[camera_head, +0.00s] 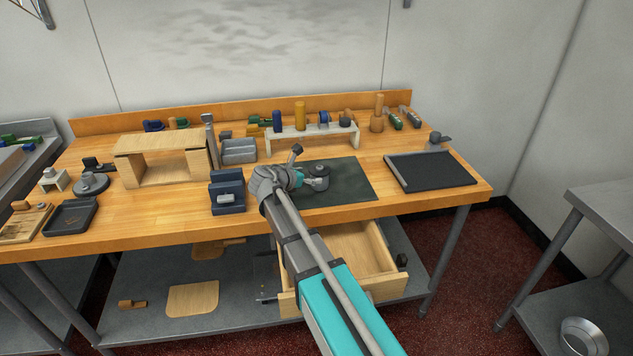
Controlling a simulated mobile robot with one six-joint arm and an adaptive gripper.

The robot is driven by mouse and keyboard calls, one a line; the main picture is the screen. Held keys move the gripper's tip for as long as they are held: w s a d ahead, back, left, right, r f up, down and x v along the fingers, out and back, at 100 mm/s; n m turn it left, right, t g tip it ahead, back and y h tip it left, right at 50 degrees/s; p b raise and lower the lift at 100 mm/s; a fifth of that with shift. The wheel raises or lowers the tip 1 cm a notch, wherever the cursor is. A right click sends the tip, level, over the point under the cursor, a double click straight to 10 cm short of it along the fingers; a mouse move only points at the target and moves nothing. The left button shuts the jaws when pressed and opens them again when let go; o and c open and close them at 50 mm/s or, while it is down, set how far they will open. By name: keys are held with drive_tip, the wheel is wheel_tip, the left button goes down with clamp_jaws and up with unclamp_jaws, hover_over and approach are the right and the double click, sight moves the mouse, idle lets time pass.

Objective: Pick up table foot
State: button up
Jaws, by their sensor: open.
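My gripper (316,180) is at the end of my arm, low over the dark mat (352,187) in the middle of the wooden bench. It is open, but its fingers are small and hard to make out. I cannot tell for sure which thing is the table foot. A round grey piece (92,183) with a small dark top, which may be a foot, stands at the left of the bench, far from my gripper. My wrist and arm hide part of the mat and the bench's front edge.
A dark blue block (227,198) stands just left of my wrist. A wooden stand (164,143) and a pale rack (334,134) with several parts are behind. A black tray (431,171) lies at right. An open drawer (368,251) is below the bench edge.

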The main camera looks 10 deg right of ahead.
drive_tip(key=shift+d, duration=0.1)
idle(0.3)
drive_tip(key=b+x, duration=0.1)
drive_tip(key=x, duration=0.3)
drive_tip(key=shift+w+f+b, duration=0.15)
drive_tip(key=shift+b, duration=0.25)
drive_tip(key=shift+w+d+f, duration=0.15)
drive_tip(key=shift+w+d, duration=0.1)
drive_tip(key=shift+d, duration=0.15)
drive_tip(key=c, duration=1)
drive_tip(key=shift+o, duration=0.2)
drive_tip(key=shift+c, duration=0.2)
